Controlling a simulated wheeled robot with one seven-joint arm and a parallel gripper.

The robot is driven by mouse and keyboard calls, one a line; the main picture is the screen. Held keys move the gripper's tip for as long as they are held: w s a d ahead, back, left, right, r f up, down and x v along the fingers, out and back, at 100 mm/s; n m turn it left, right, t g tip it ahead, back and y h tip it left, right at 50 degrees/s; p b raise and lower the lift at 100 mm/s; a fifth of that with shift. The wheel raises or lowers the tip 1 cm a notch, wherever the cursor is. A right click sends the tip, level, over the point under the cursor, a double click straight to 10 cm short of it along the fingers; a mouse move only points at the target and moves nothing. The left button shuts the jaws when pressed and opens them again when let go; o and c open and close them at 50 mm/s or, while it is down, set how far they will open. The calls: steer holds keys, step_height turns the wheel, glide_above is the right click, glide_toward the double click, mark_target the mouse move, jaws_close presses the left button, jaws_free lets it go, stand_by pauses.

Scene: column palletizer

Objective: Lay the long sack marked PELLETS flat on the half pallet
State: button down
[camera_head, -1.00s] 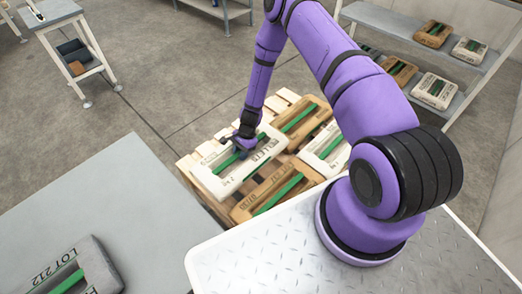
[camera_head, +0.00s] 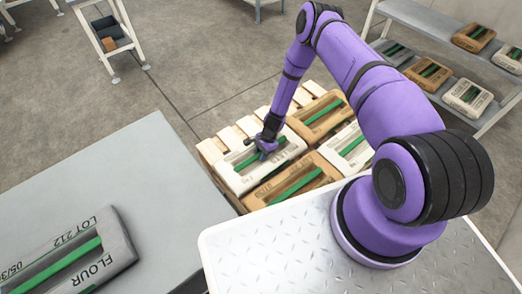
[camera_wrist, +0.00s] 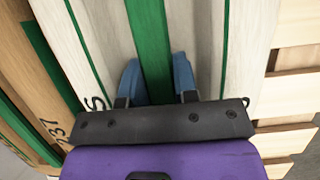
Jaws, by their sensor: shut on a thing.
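The long white sack (camera_head: 248,181), its lettering partly legible as PELLETS in the earlier view, lies flat on the left part of the half pallet (camera_head: 229,138). Its green grip strap (camera_wrist: 152,35) runs along its middle. My gripper (camera_head: 264,151) is over this sack. In the wrist view, the blue fingers of my gripper (camera_wrist: 157,82) stand on either side of the green strap, shut on it. The wrist and arm hide part of the sack.
Brown sacks (camera_head: 322,112) and another white sack (camera_head: 345,140) lie beside it on the pallet. A grey FLOUR sack (camera_head: 75,255) lies on the grey table (camera_head: 150,165) at left. A shelf (camera_head: 425,30) with several sacks stands at the back right.

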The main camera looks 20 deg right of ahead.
steer(key=shift+f, duration=0.1)
stand_by(0.3)
steer(key=c, duration=0.9)
jaws_free()
steer(key=v, duration=1.2)
